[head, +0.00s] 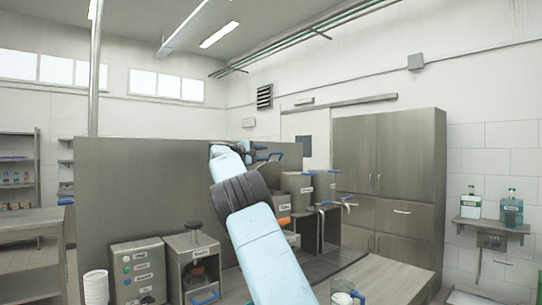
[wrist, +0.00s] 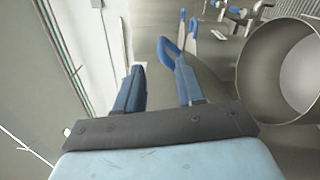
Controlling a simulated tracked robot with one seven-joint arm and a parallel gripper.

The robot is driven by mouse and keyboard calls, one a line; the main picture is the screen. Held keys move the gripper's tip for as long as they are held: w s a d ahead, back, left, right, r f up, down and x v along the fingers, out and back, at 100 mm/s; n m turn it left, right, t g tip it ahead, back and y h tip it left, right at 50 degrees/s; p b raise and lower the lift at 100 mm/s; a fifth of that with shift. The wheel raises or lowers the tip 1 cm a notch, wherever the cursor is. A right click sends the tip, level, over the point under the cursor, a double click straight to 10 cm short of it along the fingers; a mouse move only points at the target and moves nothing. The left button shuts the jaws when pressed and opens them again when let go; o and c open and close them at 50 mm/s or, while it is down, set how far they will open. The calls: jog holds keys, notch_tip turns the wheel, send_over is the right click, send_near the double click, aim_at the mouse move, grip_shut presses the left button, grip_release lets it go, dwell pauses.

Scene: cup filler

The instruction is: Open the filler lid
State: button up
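My gripper (head: 260,154) is raised near the labelled grey canisters, with its tip beyond my wrist in the head view. In the wrist view its two blue fingers (wrist: 160,67) stand apart with nothing between them. A blue loop handle (wrist: 168,50) shows just beyond the right finger; I cannot tell whether they touch. A round metal vessel (wrist: 281,65) with its mouth showing is at the right of the wrist view. The canisters (head: 298,191) in the head view stand side by side; their tops are partly hidden by my arm, and I cannot make out the lid's state.
A panelled box (head: 138,273) and a labelled machine (head: 192,262) stand at front left beside stacked white cups (head: 96,287). A blue-handled jug (head: 343,293) is at the bottom. Tall cabinets (head: 390,155) stand behind at right. The counter (head: 385,280) at right is mostly clear.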

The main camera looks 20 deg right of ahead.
jog(key=v, duration=0.5)
jog(key=shift+a, duration=0.4)
